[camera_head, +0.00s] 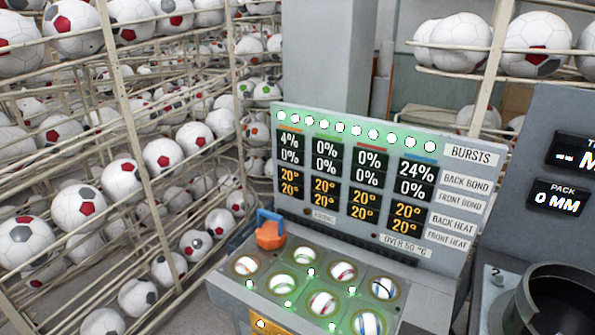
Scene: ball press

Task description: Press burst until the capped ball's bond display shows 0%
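The grey display panel (455,255) stands behind a block of sockets (425,300). An orange cap with a blue handle (270,235) sits over the back-left socket, hiding what is under it. The first-column back bond display (289,140) reads 4%, with front bond 0% below. The middle two columns read 0% in both rows; the fourth back bond display (417,171) reads 24%, with front bond 0%. All heat readings are 20°. A row of lit green lamps (340,127) runs beside the BURSTS label (474,154). I cannot identify a burst button. Neither gripper is visible.
Other sockets hold white balls with coloured marks, such as one ball (322,303). Wire racks of footballs (120,180) fill the left. A dark round container (555,300) and a panel reading 0 MM (558,199) stand at the right.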

